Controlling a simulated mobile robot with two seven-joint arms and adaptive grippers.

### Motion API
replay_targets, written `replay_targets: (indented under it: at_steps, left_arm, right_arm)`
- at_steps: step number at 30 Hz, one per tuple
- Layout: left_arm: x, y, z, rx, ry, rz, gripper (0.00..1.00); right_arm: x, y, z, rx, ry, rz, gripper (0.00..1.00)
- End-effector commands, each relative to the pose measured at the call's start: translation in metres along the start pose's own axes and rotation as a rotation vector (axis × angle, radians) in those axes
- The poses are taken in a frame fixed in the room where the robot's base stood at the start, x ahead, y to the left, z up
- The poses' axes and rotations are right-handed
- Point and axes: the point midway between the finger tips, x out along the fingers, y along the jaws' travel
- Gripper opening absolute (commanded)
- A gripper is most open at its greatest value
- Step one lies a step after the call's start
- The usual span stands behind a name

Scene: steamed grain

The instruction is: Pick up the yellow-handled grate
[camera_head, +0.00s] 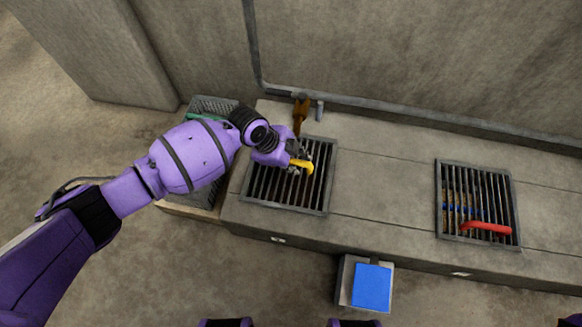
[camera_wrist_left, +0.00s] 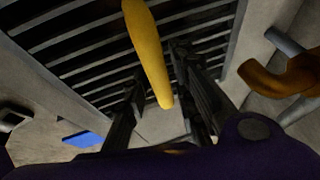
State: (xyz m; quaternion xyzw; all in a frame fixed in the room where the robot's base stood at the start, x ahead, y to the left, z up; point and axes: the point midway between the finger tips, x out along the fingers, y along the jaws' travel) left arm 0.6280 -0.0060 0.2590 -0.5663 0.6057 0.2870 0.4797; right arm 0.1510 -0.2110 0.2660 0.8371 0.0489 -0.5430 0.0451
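The yellow-handled grate (camera_head: 262,183) lies over the left opening of the concrete ledge, its dark bars flat. Its yellow handle (camera_head: 302,165) stands out above the bars. My left gripper (camera_head: 297,158) is at this handle, reaching in from the left and partly hiding it and the bars. In the left wrist view the yellow handle (camera_wrist_left: 147,50) runs between the two dark fingers, with gaps on both sides. The left gripper is open there, and I see no contact. My right gripper is not in view.
A second grate (camera_head: 447,207) with a red handle (camera_head: 487,228) lies on the right. An orange-brown valve-like part (camera_head: 301,112) stands close behind the left grate. A blue-topped box (camera_head: 372,287) stands before the ledge. A grey crate (camera_head: 210,105) sits left. The ledge between the grates is clear.

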Motion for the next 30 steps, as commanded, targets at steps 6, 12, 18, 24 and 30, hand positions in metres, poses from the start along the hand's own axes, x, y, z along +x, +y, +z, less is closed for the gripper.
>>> replay_targets:
  at_steps: [6, 12, 18, 24, 30]
  left_arm:
    - [0.0, 0.001, 0.0, 0.0, 0.0, 0.001, 0.0]
    - [0.0, 0.001, 0.0, 0.0, 0.0, 0.001, 0.0]
    - [-0.001, -0.001, -0.001, 0.002, 0.002, -0.002, 0.0]
    - [-0.006, -0.002, -0.003, 0.002, 0.002, -0.002, 0.0]
    - [-0.036, -0.01, -0.016, 0.004, 0.003, -0.007, 0.0]
  right_arm:
    - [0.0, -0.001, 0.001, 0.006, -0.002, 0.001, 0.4]
    - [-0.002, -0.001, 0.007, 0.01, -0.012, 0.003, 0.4]
    - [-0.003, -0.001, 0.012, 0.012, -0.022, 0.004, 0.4]
    - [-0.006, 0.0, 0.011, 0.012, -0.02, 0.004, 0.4]
    - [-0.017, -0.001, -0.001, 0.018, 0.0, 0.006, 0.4]
